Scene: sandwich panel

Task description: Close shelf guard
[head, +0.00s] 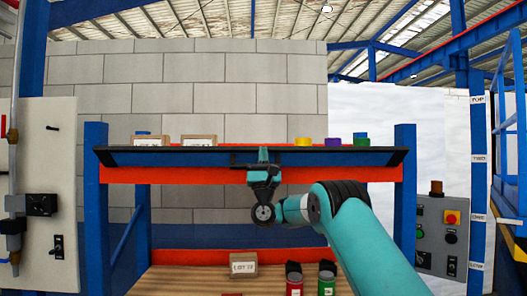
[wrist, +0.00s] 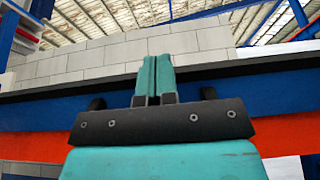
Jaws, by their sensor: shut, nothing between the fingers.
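The shelf guard appears as a long black bar (head: 200,149) along the front edge of the upper shelf, with black end pieces against the blue posts. In the wrist view the black bar (wrist: 260,67) runs across behind my fingers, with a blue face below it. My gripper (head: 263,153) is at the middle of the shelf front, fingers pointing up. In the wrist view my gripper (wrist: 156,68) has its two teal fingers together and empty. The fingertips overlap the bar in both views; I cannot tell whether they touch it.
Behind the bar are cardboard boxes (head: 199,140) and yellow (head: 303,142), purple (head: 333,140) and green lids. An orange beam (head: 200,175) runs below. The lower shelf holds a box (head: 243,265) and red and green containers. A control box (head: 441,235) stands right.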

